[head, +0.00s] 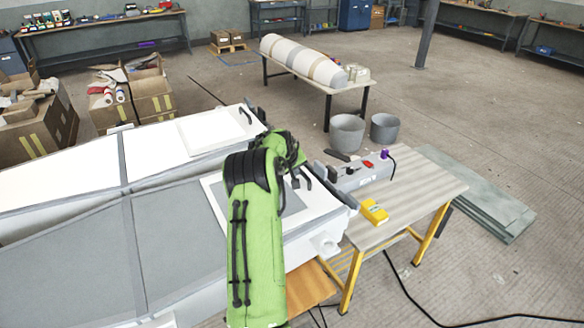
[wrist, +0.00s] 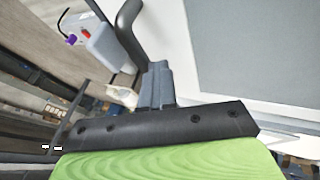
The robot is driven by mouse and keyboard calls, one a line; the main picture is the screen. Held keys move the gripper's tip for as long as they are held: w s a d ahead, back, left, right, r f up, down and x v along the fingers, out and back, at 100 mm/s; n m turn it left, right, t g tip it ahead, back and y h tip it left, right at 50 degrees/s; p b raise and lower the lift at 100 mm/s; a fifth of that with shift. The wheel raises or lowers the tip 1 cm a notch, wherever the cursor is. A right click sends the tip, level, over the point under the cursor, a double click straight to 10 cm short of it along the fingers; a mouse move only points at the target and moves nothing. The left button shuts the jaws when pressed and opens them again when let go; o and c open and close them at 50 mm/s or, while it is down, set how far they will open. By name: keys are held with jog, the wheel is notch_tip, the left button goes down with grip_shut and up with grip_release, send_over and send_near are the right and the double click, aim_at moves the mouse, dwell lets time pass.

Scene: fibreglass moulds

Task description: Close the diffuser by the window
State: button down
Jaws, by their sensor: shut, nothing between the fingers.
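No window shows, and I cannot tell for certain which part is the diffuser. A white-framed panel with a grey centre (head: 293,203) lies on the near half of the large mould, partly hidden by my green-sleeved arm. In the wrist view the grey panel (wrist: 250,45) and its white rim fill the upper right. My gripper (head: 298,180) is over this panel's far part, near a dark curved handle at its right edge. In the wrist view my gripper (wrist: 157,85) is shut and empty, beside a dark curved bar (wrist: 130,25). Contact with the bar cannot be told.
A second white panel (head: 215,130) with a dark handle lies on the far half of the mould. A yellow-legged bench (head: 415,195) at right holds a grey device (head: 362,172) and a yellow box (head: 374,211). Two grey tubs (head: 347,132) stand behind. Floor at right is mostly open.

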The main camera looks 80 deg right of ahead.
jog(key=v, duration=1.5)
jog(key=shift+a+r, duration=0.2)
jog(key=shift+a, duration=0.05)
